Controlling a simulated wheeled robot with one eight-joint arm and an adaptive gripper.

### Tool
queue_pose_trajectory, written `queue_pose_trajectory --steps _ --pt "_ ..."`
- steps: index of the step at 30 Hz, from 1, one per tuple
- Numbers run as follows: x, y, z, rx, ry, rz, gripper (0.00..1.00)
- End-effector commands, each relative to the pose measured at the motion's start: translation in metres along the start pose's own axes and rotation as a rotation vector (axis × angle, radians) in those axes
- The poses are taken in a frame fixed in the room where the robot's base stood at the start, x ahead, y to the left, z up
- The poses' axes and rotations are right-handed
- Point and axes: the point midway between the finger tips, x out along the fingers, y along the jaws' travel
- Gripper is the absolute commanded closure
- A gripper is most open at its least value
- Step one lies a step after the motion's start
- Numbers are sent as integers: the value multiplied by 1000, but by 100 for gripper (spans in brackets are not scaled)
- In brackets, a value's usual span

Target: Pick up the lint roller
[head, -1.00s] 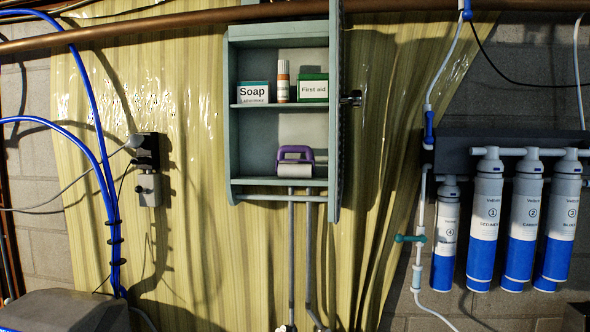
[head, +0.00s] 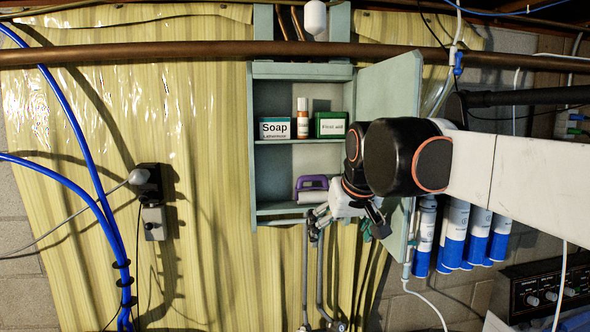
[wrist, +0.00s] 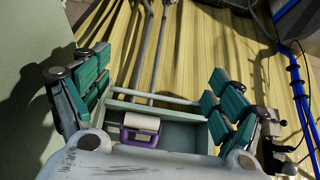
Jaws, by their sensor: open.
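The lint roller (head: 311,184) has a purple handle and a white roll. My gripper (head: 347,224) is in front of the cabinet's lower right, just right of the roller in the head view. In the wrist view my gripper (wrist: 162,88) is open and empty, its green-padded fingers wide apart.
A soap box (head: 275,129), a small orange-white bottle (head: 302,118) and a green first aid box (head: 331,125) stand on the shelf above. The cabinet door (head: 398,90) stands open at the right, behind my arm. A copper pipe (head: 150,53) crosses above the shelves.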

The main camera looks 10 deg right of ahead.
Motion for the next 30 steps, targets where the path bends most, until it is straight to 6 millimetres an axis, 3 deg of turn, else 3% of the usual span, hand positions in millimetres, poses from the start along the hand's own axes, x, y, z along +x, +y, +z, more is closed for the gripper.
queue_pose_trajectory --steps 1,6,9,12,15,20,30 --pt "-20 0 -40 0 -3 0 13" --pt "-45 0 -134 0 -10 0 13" --pt "-54 0 -179 0 -14 0 13" --pt "-59 0 -212 0 -17 0 13" --pt "-60 0 -231 0 -19 0 13" --pt "-57 0 -243 0 -21 0 13" --pt "-1 0 -242 0 -21 0 13"
